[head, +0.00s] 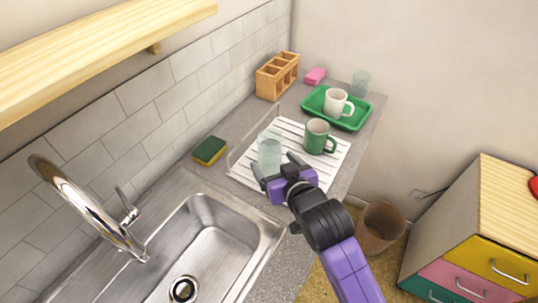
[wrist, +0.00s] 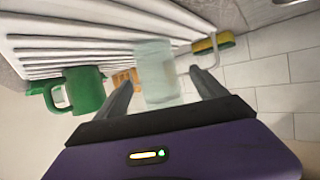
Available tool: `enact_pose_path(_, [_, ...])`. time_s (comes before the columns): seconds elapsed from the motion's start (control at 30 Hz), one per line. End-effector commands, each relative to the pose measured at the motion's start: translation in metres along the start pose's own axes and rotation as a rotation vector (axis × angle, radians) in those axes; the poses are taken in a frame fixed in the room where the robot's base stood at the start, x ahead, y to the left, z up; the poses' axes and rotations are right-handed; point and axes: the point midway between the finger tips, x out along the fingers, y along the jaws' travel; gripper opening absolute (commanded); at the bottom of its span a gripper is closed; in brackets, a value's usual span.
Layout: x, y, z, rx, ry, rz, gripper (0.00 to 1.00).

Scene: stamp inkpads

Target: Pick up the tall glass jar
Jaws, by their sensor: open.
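The tall glass jar (head: 269,150), clear and pale, stands upright on the white drying rack (head: 240,166) beside the sink. My gripper (head: 276,165) is right at the jar, with its fingers open. In the wrist view, the jar (wrist: 155,72) shows between the two spread fingers of my gripper (wrist: 162,80). A gap seems to remain on each side, and I cannot tell whether either finger touches it. The jar's lower part is partly hidden by the gripper in the head view.
A green mug (head: 317,137) stands on the rack, right of the jar. Behind are a green tray (head: 350,122) with a white mug (head: 336,102), another clear glass (head: 361,83), a pink block (head: 315,76) and a wooden caddy (head: 277,76). A sponge (head: 210,150) lies left; the sink (head: 212,238) is in front.

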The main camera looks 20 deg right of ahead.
Motion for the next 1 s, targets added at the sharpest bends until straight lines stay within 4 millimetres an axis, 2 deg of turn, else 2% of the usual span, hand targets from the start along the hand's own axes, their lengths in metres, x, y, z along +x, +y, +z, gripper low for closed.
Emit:
enact_pose_path(0.1, [0.018,0.002,-0.003,0.001,-0.001,0.0,0.82])
enact_pose_path(0.27, [0.036,0.002,-0.002,-0.001,-0.001,-0.001,0.82])
enact_pose_path(0.57, [0.041,0.002,-0.001,0.0,0.0,-0.001,0.82])
enact_pose_path(1.0, [0.041,0.002,-0.001,0.0,0.001,-0.001,0.0])
